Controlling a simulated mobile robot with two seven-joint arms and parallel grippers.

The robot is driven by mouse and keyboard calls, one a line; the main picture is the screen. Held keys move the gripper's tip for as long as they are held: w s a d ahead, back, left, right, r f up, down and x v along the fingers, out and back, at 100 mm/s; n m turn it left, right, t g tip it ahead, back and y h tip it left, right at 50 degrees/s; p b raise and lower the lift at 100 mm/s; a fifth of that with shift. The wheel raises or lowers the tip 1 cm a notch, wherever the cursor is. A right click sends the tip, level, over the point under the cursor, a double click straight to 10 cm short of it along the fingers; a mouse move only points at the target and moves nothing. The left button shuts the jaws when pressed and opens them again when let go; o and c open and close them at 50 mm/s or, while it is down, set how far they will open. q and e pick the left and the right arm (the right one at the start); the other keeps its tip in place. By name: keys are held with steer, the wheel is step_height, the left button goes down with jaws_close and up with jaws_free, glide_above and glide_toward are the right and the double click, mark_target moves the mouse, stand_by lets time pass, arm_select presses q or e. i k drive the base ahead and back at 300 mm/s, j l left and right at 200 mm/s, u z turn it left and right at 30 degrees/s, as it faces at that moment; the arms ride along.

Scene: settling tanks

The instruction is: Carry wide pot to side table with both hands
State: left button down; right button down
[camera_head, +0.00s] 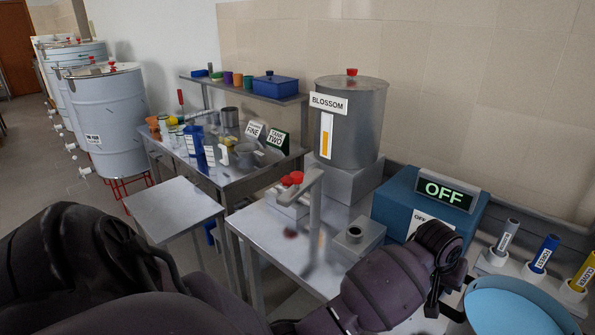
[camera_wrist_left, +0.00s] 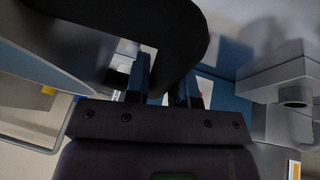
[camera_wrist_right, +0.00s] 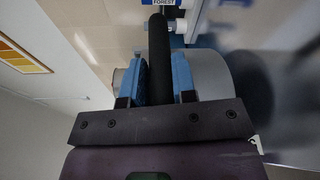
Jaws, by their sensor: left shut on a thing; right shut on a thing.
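The wide pot (camera_head: 515,308), pale blue inside, shows at the lower right of the head view, cut off by the frame edge. My left gripper (camera_head: 450,308) is at the pot's left side. In the left wrist view its fingers (camera_wrist_left: 162,85) are shut on a thick black handle (camera_wrist_left: 165,35). In the right wrist view my right gripper (camera_wrist_right: 159,80) is shut on a black bar-like handle (camera_wrist_right: 160,55); this gripper is outside the head view. A small bare metal table (camera_head: 172,205), seemingly the side table, stands left of the workbench.
The workbench (camera_head: 275,245) carries a grey BLOSSOM tank (camera_head: 352,125), a red-handled tap (camera_head: 292,178) and a blue box with an OFF sign (camera_head: 446,192). Several coloured tubes (camera_head: 545,252) stand at the right.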

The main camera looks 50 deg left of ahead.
mark_target(170, 203)
steer(key=k, duration=0.4)
steer(key=k+u, duration=0.15)
steer(key=u, duration=0.95)
steer(key=i+j+u, duration=0.1)
steer(key=u, duration=0.3)
steer(key=i+j, duration=0.35)
steer(key=j, duration=0.2)
steer(key=i+j, duration=0.75)
steer(key=j, duration=0.3)
